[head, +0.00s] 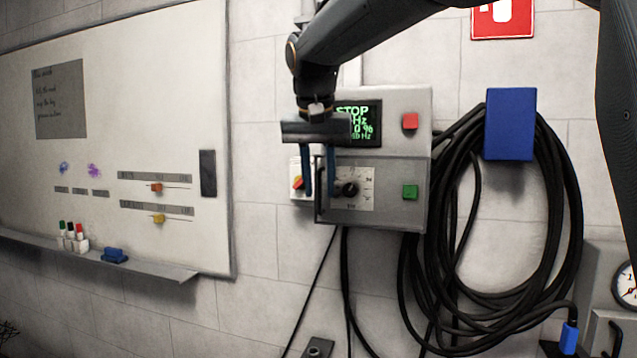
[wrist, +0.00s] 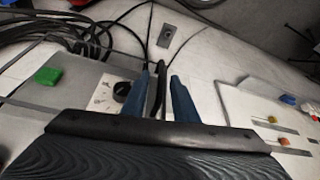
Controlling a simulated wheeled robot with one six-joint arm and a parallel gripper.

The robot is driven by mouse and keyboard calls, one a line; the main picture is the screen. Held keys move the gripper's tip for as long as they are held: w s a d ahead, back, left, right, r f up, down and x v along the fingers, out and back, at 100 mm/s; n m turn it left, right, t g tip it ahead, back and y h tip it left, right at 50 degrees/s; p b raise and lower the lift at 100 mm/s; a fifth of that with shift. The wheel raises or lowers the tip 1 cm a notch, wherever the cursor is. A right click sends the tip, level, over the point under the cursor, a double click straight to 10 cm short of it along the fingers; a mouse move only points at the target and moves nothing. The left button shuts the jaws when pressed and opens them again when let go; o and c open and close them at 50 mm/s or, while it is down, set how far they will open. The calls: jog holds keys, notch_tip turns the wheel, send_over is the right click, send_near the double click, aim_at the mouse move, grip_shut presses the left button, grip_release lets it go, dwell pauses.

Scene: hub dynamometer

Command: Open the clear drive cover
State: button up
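The grey drive box (head: 418,120) hangs on the wall with a lit green display, a black dial (head: 350,188), a red button and a green button (head: 410,192). The clear cover (head: 388,222) seems to lie shut over the lower half; its edges are hard to make out. Its dark bar handle (head: 325,221) stands at the left edge and also shows in the wrist view (wrist: 160,92). My gripper (head: 319,192) is open, its two blue fingers on either side of the handle, with gaps visible in the wrist view (wrist: 160,76). Contact is not visible.
A blue holder (head: 510,125) with coiled black cables (head: 560,210) hangs right of the box. A red rotary switch (head: 298,183) sits just left of the handle. A whiteboard (head: 130,120) with a pen ledge (head: 150,268) is farther left. Cables hang below the box.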

jog(key=shift+w+f, duration=0.15)
jog(key=shift+f, duration=0.4)
grip_shut()
dwell(1.1)
